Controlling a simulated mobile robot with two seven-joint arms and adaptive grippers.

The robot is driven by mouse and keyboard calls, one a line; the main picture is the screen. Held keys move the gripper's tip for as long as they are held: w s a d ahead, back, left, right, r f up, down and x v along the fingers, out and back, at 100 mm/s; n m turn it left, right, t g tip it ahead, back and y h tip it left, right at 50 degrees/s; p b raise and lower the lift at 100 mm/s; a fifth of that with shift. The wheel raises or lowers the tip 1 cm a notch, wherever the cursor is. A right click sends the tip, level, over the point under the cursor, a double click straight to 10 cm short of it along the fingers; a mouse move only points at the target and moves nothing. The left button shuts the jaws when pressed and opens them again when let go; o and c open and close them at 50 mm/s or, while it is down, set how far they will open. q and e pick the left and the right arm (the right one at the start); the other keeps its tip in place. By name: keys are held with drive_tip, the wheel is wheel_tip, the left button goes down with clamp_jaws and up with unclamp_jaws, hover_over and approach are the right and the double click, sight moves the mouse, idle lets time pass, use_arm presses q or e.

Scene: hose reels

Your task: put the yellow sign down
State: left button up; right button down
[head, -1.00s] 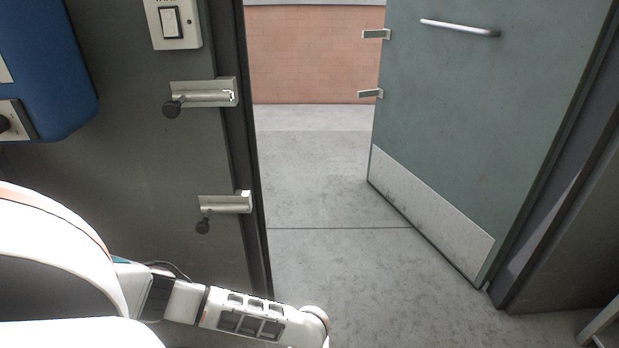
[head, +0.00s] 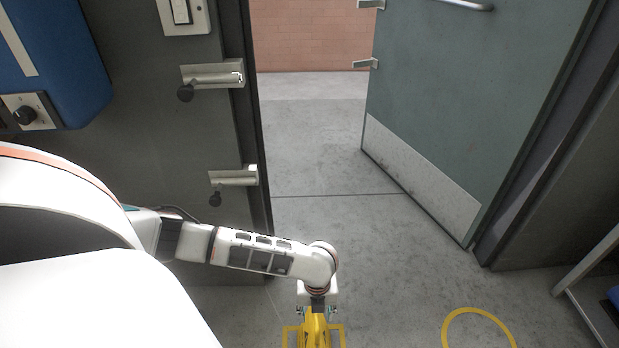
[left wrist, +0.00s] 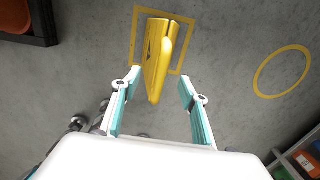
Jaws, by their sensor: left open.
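The yellow sign (left wrist: 156,62) stands folded and upright on the floor, over a yellow square outline (left wrist: 134,42), in the left wrist view. In the head view the sign (head: 317,332) shows at the bottom edge below my left arm, partly hidden by my wrist. My left gripper (left wrist: 152,92) is open, with one finger on each side of the sign's near end, and a gap shows between the fingers and the sign. The left gripper also shows in the head view (head: 317,308). My right gripper is not in view.
A yellow circle (head: 479,311) is marked on the floor to the right. The green door (head: 463,110) stands open, with clear floor (head: 335,150) through the doorway. A shelf (head: 600,300) stands at the right edge. A blue box (head: 60,65) hangs on the left wall.

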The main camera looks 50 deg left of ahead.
use_arm(q)
drive_tip(key=shift+r, duration=0.9)
drive_tip(key=shift+s, duration=0.1)
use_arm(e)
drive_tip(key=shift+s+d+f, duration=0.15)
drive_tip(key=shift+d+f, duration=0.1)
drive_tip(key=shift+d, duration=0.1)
